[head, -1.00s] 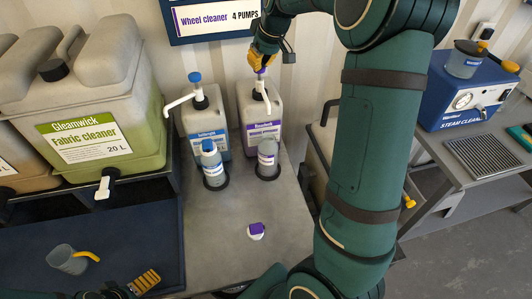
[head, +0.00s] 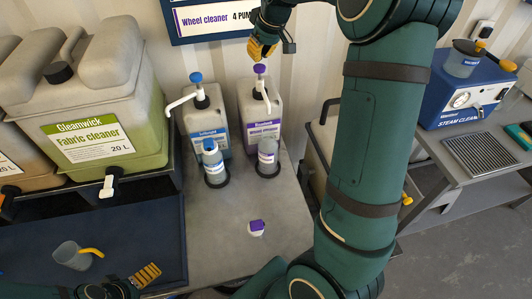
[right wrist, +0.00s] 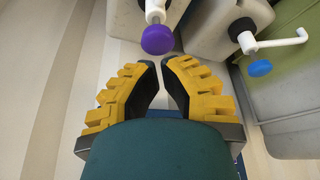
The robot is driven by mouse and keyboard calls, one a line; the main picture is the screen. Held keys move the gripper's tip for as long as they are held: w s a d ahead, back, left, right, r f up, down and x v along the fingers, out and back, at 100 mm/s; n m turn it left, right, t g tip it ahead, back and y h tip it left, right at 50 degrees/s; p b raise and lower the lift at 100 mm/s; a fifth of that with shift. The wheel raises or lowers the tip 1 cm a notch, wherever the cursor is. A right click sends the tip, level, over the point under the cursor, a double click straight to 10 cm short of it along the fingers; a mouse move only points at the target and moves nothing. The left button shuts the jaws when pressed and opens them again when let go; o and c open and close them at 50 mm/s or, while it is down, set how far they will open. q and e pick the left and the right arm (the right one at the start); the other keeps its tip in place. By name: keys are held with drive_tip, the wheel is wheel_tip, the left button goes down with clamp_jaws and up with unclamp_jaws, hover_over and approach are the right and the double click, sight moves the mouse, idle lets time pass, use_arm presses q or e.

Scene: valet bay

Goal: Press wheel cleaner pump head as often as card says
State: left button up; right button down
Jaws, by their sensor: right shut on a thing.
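The wheel cleaner jug (head: 262,118) is whitish with a purple label and a purple pump head (head: 260,69). The pump head also shows in the right wrist view (right wrist: 157,40). My right gripper (head: 262,48) is just above the pump head, apart from it. Its yellow fingers (right wrist: 160,68) are nearly together, with nothing visible between them. A bottle (head: 267,155) stands upright in a dark ring under the spout. The card (head: 205,18) reads "Wheel cleaner 4 PUM", its end covered by my right arm. My left gripper (head: 147,277) is low at the left, partly seen.
A blue-labelled jug (head: 206,125) with a blue pump head stands left, a blue-capped bottle (head: 214,165) before it. A purple and white cap (head: 257,228) lies on the grey counter. A green fabric cleaner tank (head: 110,135) and a cup (head: 70,256) are left; a steam cleaner (head: 455,95) is right.

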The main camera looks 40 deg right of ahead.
sight(147, 293)
use_arm(q)
drive_tip(key=shift+f, duration=0.2)
use_arm(e)
drive_tip(key=shift+f, duration=0.2)
use_arm(q)
drive_tip(key=shift+f+b, duration=1.75)
drive_tip(key=shift+b, duration=0.15)
use_arm(e)
drive_tip(key=shift+f, duration=2.35)
use_arm(q)
drive_tip(key=shift+r, duration=0.1)
use_arm(e)
drive_tip(key=shift+r, duration=0.1)
use_arm(q)
drive_tip(key=shift+r+p, duration=1.8)
drive_tip(key=shift+p, duration=0.1)
use_arm(e)
drive_tip(key=shift+r, duration=2.5)
use_arm(q)
wheel_tip(147, 293, up, 3)
drive_tip(key=p, duration=0.3)
drive_tip(key=shift+r, duration=0.1)
use_arm(e)
wheel_tip(147, 293, up, 4)
drive_tip(key=shift+r, duration=0.1)
use_arm(q)
drive_tip(key=shift+r, duration=0.2)
use_arm(e)
drive_tip(key=shift+r, duration=0.9)
